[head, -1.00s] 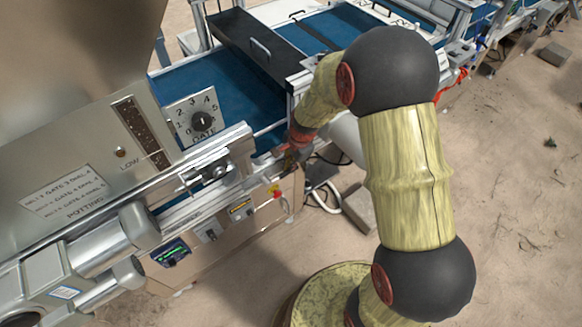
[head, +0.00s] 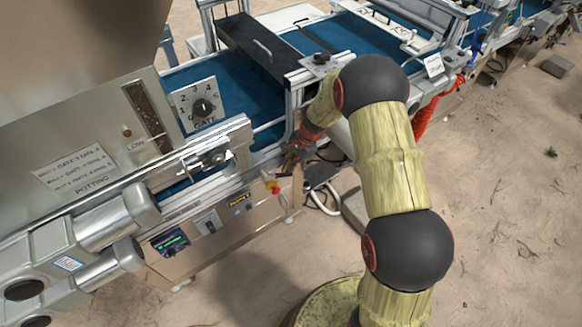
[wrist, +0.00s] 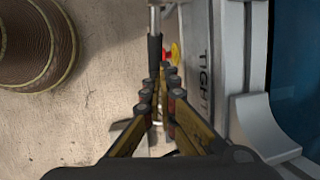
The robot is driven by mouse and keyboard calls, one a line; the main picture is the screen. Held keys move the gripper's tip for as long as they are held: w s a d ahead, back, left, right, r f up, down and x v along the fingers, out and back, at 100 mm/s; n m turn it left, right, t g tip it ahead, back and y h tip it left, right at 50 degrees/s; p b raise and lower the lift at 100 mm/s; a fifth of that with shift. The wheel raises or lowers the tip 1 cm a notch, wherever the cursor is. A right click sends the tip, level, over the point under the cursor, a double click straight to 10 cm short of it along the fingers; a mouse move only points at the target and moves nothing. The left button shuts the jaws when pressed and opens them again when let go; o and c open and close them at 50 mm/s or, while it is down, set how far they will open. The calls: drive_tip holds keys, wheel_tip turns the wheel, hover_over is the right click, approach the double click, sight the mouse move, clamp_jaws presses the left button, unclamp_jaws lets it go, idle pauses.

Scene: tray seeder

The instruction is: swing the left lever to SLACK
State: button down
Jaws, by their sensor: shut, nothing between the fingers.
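A lever with a metal rod and black grip (wrist: 154,50) stands at the top middle of the wrist view. The word TIGHT (wrist: 205,80) is printed on the grey rail to its right; I see no SLACK label. My gripper (wrist: 163,78) is shut and empty, its fingertips close to the near end of the black grip. I cannot tell whether they touch it. In the head view my gripper (head: 287,160) is low beside the machine's front edge, and the lever cannot be made out there.
A red and yellow stop button (head: 271,186) is close by my gripper; it also shows in the wrist view (wrist: 175,53). The blue belt (head: 240,90) and GATE dial (head: 204,106) lie behind. Sandy floor at the right is mostly open.

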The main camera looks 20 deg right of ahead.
sight(286, 175)
drive_tip(key=x, duration=0.2)
drive_tip(key=shift+s+a+f, duration=0.1)
drive_tip(key=shift+s+f, duration=0.15)
drive_tip(key=shift+f, duration=0.05)
drive_tip(key=shift+s+a+f, duration=0.15)
drive_tip(key=shift+a+f, duration=0.2)
drive_tip(key=shift+f, duration=0.3)
drive_tip(key=shift+s+a+f, duration=0.1)
drive_tip(key=shift+a+f, duration=0.3)
drive_tip(key=shift+f, duration=0.25)
drive_tip(key=shift+s+a+f+y+b, duration=0.25)
drive_tip(key=shift+a+f+y+b, duration=0.1)
drive_tip(key=shift+a+f, duration=0.35)
drive_tip(key=shift+s+a+f+y+b, duration=0.2)
drive_tip(key=shift+a+f+y, duration=0.2)
drive_tip(key=shift+a, duration=0.45)
drive_tip(key=shift+a, duration=0.1)
drive_tip(key=w+v, duration=0.1)
drive_tip(key=v, duration=1)
drive_tip(key=shift+s+r, duration=0.4)
